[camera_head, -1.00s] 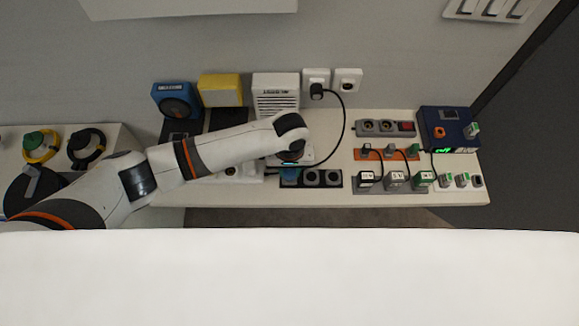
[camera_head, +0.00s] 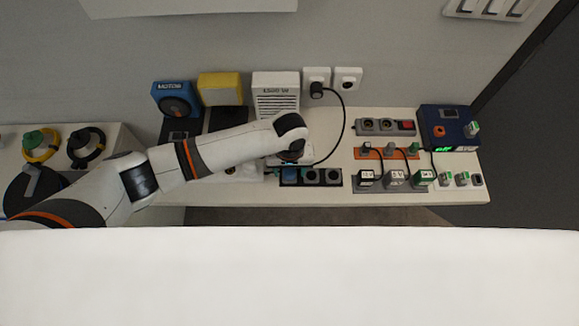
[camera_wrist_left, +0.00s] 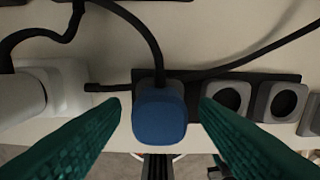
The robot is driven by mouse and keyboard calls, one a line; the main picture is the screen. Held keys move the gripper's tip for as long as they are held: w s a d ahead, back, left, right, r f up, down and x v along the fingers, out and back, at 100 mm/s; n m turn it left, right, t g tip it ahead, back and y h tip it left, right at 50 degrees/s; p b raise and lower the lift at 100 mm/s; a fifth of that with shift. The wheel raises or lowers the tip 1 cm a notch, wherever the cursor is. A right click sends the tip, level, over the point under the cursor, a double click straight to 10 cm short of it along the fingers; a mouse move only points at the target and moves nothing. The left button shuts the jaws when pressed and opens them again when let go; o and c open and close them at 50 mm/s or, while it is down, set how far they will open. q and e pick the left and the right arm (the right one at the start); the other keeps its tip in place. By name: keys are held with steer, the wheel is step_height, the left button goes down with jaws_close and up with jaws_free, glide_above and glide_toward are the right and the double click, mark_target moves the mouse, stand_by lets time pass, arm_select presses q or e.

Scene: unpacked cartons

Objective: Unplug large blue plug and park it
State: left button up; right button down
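The large blue plug (camera_wrist_left: 160,118) sits at the left end of a black strip with round grey sockets (camera_wrist_left: 222,97); its black cable rises from it. In the head view the blue plug (camera_head: 289,173) shows just below my left wrist, at the left of the black strip (camera_head: 312,184). My left gripper (camera_wrist_left: 160,103) is open. Its two green fingers stand on either side of the plug, with a visible gap on both sides. In the head view my wrist hides most of the gripper. My right gripper is in neither view.
A white socket block (camera_wrist_left: 62,90) with a plug stands left of the strip. A black cable runs from the wall plug (camera_head: 317,88) toward my wrist. Small plugs on grey and orange strips (camera_head: 370,154) and a blue box (camera_head: 448,128) stand to the right.

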mark_target(290, 170)
arm_select(q)
step_height(290, 170, up, 12)
steer(key=b, duration=0.1)
stand_by(0.5)
stand_by(0.5)
